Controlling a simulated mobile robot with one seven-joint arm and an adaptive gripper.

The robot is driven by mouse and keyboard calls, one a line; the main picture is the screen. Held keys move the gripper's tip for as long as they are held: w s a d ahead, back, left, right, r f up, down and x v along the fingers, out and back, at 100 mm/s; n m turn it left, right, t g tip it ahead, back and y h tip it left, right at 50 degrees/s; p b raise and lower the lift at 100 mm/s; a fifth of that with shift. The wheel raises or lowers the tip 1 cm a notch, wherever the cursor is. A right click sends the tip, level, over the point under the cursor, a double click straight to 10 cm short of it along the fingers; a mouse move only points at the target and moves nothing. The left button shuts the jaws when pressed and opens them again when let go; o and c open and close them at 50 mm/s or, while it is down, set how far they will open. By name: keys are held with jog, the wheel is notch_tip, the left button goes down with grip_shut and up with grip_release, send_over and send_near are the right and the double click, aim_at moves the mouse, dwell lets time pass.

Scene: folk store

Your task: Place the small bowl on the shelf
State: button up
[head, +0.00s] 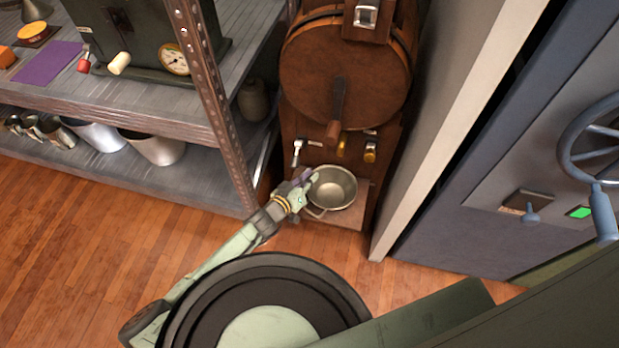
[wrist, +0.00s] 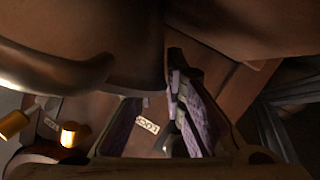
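The small bowl (head: 334,187) is a round, silver-grey metal bowl with a handle at its lower left. In the head view it is upright on the low wooden ledge of a brown machine. My gripper (head: 302,184) is at the bowl's left rim; contact is unclear. In the wrist view the purple-padded fingers of my gripper (wrist: 158,120) stand apart with a gap between them. A large dark curved surface there may be the bowl, but I cannot be sure. The metal shelf (head: 110,178) is at the left, with upper and lower boards.
Several metal cups and pots (head: 152,147) stand on the lower shelf board. A dark green box (head: 135,35) and a purple mat (head: 48,64) occupy the upper board. The brown drum machine (head: 340,85) rises behind the bowl. A metal post (head: 215,100) edges the shelf.

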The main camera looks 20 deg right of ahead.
jog(key=shift+o, duration=1.2)
jog(key=shift+r, duration=0.2)
jog(key=shift+s+a, duration=0.15)
jog(key=shift+a, duration=0.2)
jog(key=b+v, duration=0.1)
jog(key=v, duration=1)
jog(key=shift+s, duration=0.2)
jog(key=shift+r, duration=0.1)
